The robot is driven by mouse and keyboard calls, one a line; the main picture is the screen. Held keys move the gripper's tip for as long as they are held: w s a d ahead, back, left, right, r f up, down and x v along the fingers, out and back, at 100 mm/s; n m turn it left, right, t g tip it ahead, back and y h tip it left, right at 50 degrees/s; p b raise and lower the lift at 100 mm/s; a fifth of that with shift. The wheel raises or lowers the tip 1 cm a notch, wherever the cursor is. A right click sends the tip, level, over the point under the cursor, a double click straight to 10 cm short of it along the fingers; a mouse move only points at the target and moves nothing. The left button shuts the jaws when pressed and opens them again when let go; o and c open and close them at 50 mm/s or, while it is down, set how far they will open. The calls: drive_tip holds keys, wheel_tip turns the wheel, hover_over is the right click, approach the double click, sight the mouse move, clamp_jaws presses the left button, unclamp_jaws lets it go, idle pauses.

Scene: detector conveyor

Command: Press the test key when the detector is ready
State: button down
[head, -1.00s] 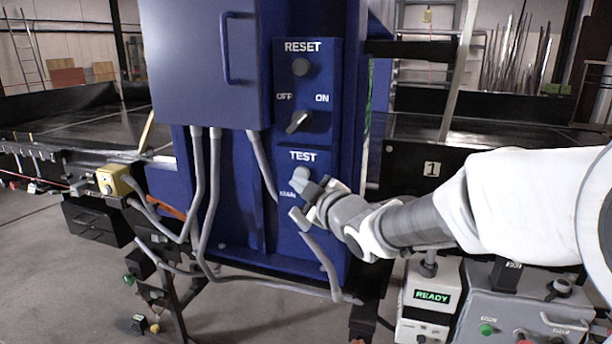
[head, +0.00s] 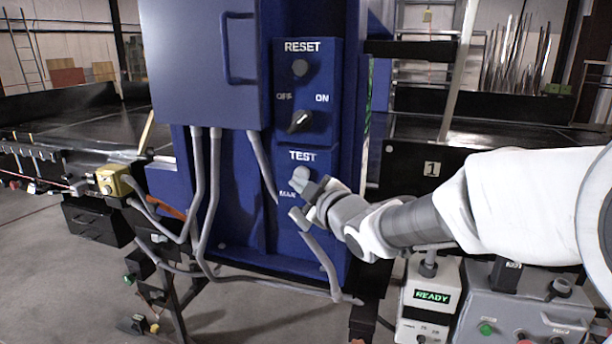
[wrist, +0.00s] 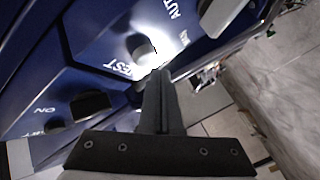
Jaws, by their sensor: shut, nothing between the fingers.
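The grey round test key (head: 301,173) sits under the word TEST on the blue control panel; it also shows in the wrist view (wrist: 140,47), brightly lit. My gripper (head: 298,186) is shut and empty, its fingertips just below the key in the head view and partly overlapping its lower edge. In the wrist view the closed fingers (wrist: 157,75) point at the panel with their tip close beside the key. I cannot tell whether they touch. A small display (head: 432,296) at the lower right is lit green and reads READY.
Above the key are an OFF/ON selector knob (head: 300,121) and a RESET button (head: 300,68). A blue cabinet door (head: 190,70) with a handle stands to the left. Grey conduits (head: 215,180) run down beside the panel. A grey control box (head: 520,310) stands at the lower right.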

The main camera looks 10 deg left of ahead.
drive_tip(key=shift+w, duration=0.1)
drive_tip(key=shift+w, duration=0.35)
drive_tip(key=shift+w+d, duration=0.1)
drive_tip(key=shift+w, duration=0.4)
idle(0.7)
drive_tip(key=shift+s, duration=0.1)
drive_tip(key=shift+s+b, duration=0.75)
drive_tip(key=shift+s, duration=0.05)
drive_tip(key=s, duration=0.1)
drive_tip(key=s+b, duration=0.1)
drive_tip(key=s, duration=0.1)
drive_tip(key=s+b, duration=0.1)
drive_tip(key=s, duration=0.1)
drive_tip(key=shift+a, duration=0.3)
